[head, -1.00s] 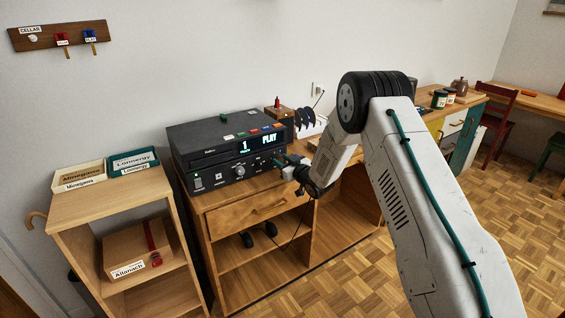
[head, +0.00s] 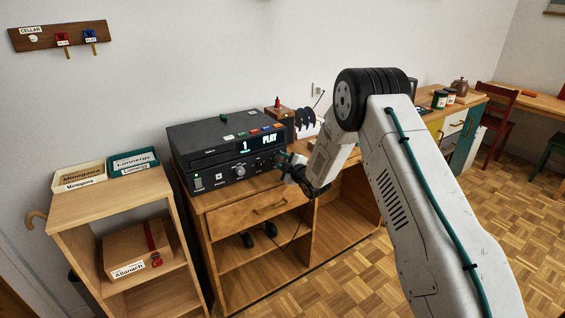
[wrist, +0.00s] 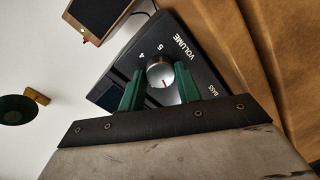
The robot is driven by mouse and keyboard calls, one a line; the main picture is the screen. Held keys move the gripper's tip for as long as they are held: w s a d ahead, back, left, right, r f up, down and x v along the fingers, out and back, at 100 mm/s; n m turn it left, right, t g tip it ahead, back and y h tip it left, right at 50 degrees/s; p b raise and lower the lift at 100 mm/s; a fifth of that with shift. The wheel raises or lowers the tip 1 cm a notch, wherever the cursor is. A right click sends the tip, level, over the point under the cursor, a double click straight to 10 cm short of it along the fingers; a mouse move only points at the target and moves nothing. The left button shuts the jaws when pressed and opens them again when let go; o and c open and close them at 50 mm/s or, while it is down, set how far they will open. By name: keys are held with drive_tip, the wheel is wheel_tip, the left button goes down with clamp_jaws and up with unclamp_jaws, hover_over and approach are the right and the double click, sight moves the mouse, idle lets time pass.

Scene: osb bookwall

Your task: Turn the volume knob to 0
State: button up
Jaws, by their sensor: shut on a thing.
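In the head view my gripper (head: 283,162) is at the right end of the black audio unit (head: 213,180), whose display reads 1 PLAY. The volume knob is hidden there.
Other knobs, including a larger dial (head: 239,171), sit left of my gripper on the unit's front. The wooden cabinet (head: 228,222) carries the unit. A small shelf (head: 92,208) with labelled boxes stands left. The parquet floor (head: 348,287) is clear in front.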

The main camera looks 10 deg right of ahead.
drive_tip(key=n, duration=0.6)
drive_tip(key=shift+a+h, duration=0.1)
drive_tip(key=shift+h, duration=0.2)
drive_tip(key=n, duration=0.5)
drive_tip(key=shift+s+f+n+t, duration=0.1)
drive_tip(key=shift+f+n+t, duration=0.05)
drive_tip(key=shift+n+t, duration=0.25)
drive_tip(key=o, duration=1)
drive_tip(key=v, duration=0.7)
drive_tip(key=shift+s, duration=0.4)
